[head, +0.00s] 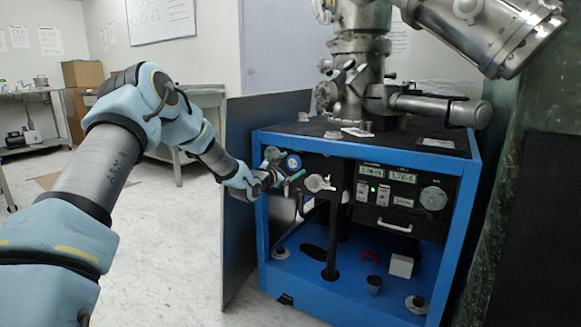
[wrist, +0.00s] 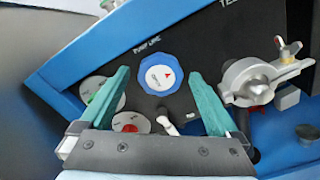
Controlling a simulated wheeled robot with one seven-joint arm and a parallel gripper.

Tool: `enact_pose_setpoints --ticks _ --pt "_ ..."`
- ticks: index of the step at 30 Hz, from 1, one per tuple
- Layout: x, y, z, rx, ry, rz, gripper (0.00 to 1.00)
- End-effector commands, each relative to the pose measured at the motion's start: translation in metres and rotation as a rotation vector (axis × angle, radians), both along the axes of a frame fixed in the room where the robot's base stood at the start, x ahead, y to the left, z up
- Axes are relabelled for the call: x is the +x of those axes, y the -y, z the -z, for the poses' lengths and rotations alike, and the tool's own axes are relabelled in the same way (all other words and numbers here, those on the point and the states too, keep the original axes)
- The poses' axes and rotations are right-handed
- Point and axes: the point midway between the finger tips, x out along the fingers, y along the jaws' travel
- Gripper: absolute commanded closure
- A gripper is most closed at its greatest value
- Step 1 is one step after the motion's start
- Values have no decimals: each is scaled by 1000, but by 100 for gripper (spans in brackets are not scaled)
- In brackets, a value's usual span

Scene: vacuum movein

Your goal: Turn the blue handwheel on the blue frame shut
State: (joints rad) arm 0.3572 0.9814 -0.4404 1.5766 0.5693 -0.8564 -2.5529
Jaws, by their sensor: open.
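The blue handwheel (wrist: 164,75) has a scalloped rim and a white centre disc with a red arrow mark. It sits on the black front panel of the blue frame (head: 264,225). In the head view the handwheel (head: 293,162) shows just beside my gripper (head: 287,168). In the wrist view my gripper's two green fingers (wrist: 158,88) are spread wide, one on each side of the handwheel, with their tips near its lower half. The gap between them holds nothing gripped.
A metal valve (wrist: 250,80) with a lever is right of the handwheel; it also shows in the head view (head: 318,183). A small white-tipped lever (wrist: 166,122) and round gauges (wrist: 128,121) lie below. A dark upright panel (head: 240,200) stands left of the frame.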

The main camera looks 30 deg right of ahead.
Motion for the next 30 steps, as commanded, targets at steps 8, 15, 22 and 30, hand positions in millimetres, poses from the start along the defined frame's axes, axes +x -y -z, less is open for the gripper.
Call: enact_pose_setpoints --ticks 8,15,22,30 --pt "0 0 0 0 0 0 24" --pt "0 0 0 0 0 1 51" --pt "0 0 0 1 1 1 77" --pt "0 0 0 5 5 0 89"
